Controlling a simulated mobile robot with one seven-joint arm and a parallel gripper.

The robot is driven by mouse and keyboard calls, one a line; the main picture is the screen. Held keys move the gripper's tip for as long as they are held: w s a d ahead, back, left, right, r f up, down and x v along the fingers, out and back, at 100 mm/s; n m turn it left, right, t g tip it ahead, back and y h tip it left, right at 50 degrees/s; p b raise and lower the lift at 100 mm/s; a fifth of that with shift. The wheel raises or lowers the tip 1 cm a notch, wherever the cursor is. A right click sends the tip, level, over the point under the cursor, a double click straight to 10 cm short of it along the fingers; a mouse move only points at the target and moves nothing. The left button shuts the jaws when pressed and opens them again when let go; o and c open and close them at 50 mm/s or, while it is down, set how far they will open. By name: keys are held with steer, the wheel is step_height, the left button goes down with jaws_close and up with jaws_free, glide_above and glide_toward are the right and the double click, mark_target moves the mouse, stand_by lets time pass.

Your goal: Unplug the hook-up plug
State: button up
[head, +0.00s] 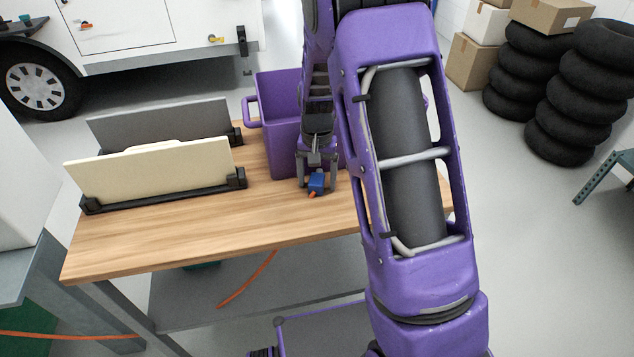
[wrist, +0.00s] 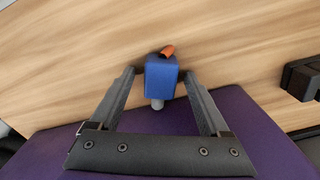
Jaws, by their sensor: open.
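A blue plug (head: 316,182) with a short orange end is at my gripper, over the wooden workbench beside the purple bin. It also shows in the wrist view (wrist: 161,76), with a grey pin end towards my gripper's palm. My gripper (head: 316,184) is open, and its two fingertips (wrist: 160,74) stand on either side of the plug. I cannot tell whether they touch it, or whether the plug rests on the bench. A white vehicle (head: 150,25) stands behind the bench, with a small yellow fitting (head: 216,39) on its side.
The wooden bench (head: 200,218) bears a purple bin (head: 278,110) and two upright panels (head: 150,172) in black holders. An orange cable (head: 247,280) hangs below the bench edge. Stacked tyres (head: 570,110) and boxes (head: 487,20) stand at right. The bench front is clear.

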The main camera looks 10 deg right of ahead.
steer(key=shift+c, duration=0.3)
jaws_close()
steer(key=shift+r, duration=0.1)
